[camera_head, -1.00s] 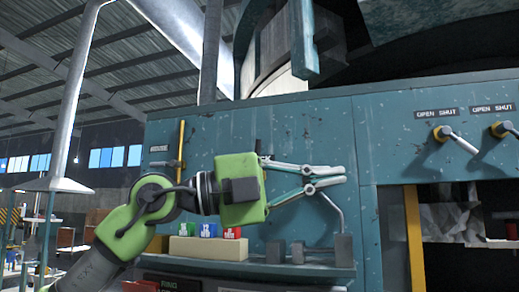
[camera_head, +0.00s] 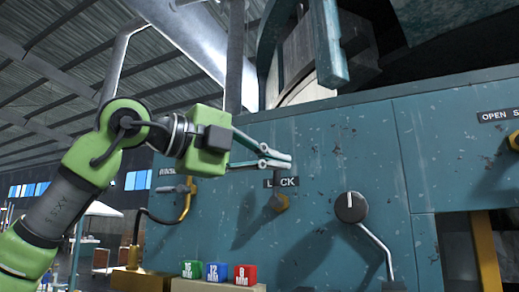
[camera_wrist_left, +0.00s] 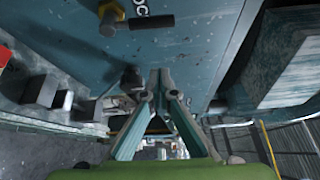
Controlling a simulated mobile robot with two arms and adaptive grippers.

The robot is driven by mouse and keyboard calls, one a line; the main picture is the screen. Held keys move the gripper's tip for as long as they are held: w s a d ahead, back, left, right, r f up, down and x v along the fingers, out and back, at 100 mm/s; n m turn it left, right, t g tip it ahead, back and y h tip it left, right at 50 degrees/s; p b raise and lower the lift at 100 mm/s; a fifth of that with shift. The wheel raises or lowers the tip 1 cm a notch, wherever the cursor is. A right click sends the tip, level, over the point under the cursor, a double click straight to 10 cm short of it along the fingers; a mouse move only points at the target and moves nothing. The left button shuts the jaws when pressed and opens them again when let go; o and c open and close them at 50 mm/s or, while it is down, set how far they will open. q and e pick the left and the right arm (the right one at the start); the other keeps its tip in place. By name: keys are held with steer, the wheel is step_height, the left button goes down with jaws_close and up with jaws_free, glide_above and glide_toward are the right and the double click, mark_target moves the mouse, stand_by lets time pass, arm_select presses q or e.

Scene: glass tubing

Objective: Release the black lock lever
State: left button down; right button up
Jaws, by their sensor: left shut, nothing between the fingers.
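The black lock lever (camera_head: 276,201) sits on a brass pivot under the LOCK label (camera_head: 290,182) on the teal machine panel. In the left wrist view its black handle (camera_wrist_left: 153,22) and brass nut (camera_wrist_left: 110,14) show near the top edge. My left gripper (camera_head: 290,162) is shut and empty, its fingertips just above the label in the head view. The wrist view also shows the closed fingertips (camera_wrist_left: 159,74), apart from the handle in the picture. The gap to the panel is hard to judge. My right gripper is out of view.
A black knob (camera_head: 350,207) with a bent metal lever (camera_head: 376,246) is right of the lock lever. A brass-coloured handle (camera_head: 187,198) stands left by a partly hidden label. Green, blue and red blocks (camera_head: 217,272) sit on a shelf below. The panel between is bare.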

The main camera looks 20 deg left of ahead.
mark_target(278, 181)
arm_select(q)
steer(key=a+p+x, duration=0.1)
steer(key=p+x, duration=0.1)
steer(key=x, duration=0.4)
steer(key=shift+n+t, duration=0.3)
steer(key=shift+n, duration=0.3)
steer(key=a, duration=0.3)
steer(key=a+b, duration=0.1)
steer(key=a, duration=0.1)
steer(key=shift+w+a+r, duration=0.1)
steer(key=shift+w+r, duration=0.05)
steer(key=shift+w, duration=0.15)
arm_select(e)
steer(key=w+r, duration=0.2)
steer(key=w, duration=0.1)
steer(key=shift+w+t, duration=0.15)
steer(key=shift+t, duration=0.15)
